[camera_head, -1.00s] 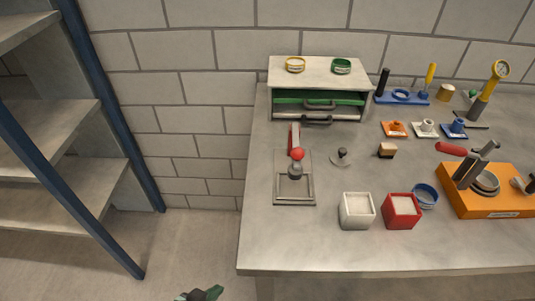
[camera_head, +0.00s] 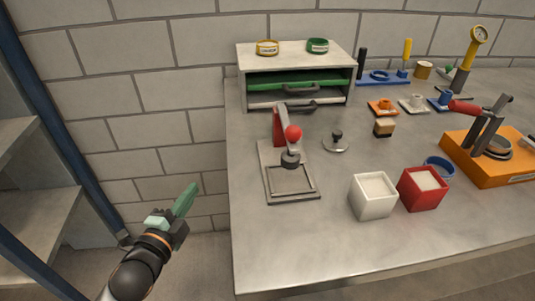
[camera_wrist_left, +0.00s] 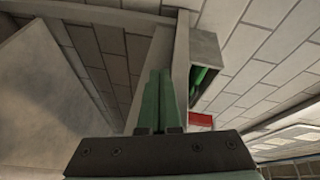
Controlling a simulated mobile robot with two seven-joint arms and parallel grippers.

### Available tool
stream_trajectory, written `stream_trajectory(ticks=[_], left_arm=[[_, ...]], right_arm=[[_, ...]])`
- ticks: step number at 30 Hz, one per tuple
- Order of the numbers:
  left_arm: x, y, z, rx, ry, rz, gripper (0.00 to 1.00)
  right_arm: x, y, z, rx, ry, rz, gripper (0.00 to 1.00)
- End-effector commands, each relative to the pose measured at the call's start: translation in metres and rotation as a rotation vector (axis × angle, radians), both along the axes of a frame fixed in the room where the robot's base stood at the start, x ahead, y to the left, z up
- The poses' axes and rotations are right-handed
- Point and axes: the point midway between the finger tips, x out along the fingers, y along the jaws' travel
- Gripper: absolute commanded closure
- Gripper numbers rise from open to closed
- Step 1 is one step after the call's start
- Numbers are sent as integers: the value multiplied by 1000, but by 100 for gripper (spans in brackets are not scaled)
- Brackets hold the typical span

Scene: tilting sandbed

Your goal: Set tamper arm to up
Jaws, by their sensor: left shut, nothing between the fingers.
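The tamper (camera_head: 290,160) stands near the left edge of the worktop, with a red upright, a grey arm with a red ball knob (camera_head: 293,132), and a dark round head over a square frame (camera_head: 292,182). The arm slopes down toward the front, and the head sits low over the back of the frame. My left gripper (camera_head: 187,198), with green fingers, is shut and empty, left of the table edge and apart from the tamper. Its fingers also show in the left wrist view (camera_wrist_left: 158,100), with a red part (camera_wrist_left: 200,119) beyond. My right gripper is not in view.
A small drawer cabinet (camera_head: 243,90) stands behind the tamper, with yellow and green rings on top. A grey knobbed disc (camera_head: 336,143) lies to the right. White (camera_head: 373,205) and red (camera_head: 422,196) boxes stand at front right. An orange holder (camera_head: 475,168) is farther right.

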Motion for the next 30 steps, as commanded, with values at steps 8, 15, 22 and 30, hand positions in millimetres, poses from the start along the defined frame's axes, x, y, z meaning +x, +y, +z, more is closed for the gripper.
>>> stream_trajectory(ticks=[8,15,22,30], left_arm=[[17,-42,80,557,-640,-320,100],[-12,-61,101,949,-1153,-542,100],[-36,-59,98,1119,-1442,-661,100],[-38,-76,104,1136,-1491,-678,100]], right_arm=[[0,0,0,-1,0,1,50],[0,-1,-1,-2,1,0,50],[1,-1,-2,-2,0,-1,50],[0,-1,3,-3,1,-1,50]])
